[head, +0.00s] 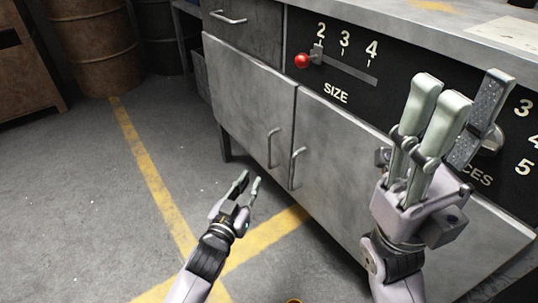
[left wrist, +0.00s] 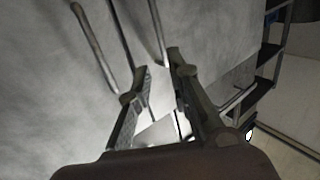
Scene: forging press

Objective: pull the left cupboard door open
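The left cupboard door (head: 248,100) is a grey metal panel, shut flush in the cabinet front. Its bar handle (head: 273,148) is upright near the door's right edge. My left gripper (head: 250,181) is open and empty, low and to the left of that handle, apart from it in the head view. In the left wrist view, its two fingers (left wrist: 160,60) are spread, with two bar handles beyond, one at the upper left (left wrist: 93,45); I cannot tell which door each belongs to. My right gripper (head: 457,105) is raised, fingers spread and empty, in front of the cabinet's right side.
The right door (head: 335,170) has its own handle (head: 296,167) close beside the left one. A drawer (head: 243,25) is above the left door. A red knob (head: 302,61) sits on the black size panel. Rusty barrels (head: 95,45) stand behind left. The floor before the doors is clear.

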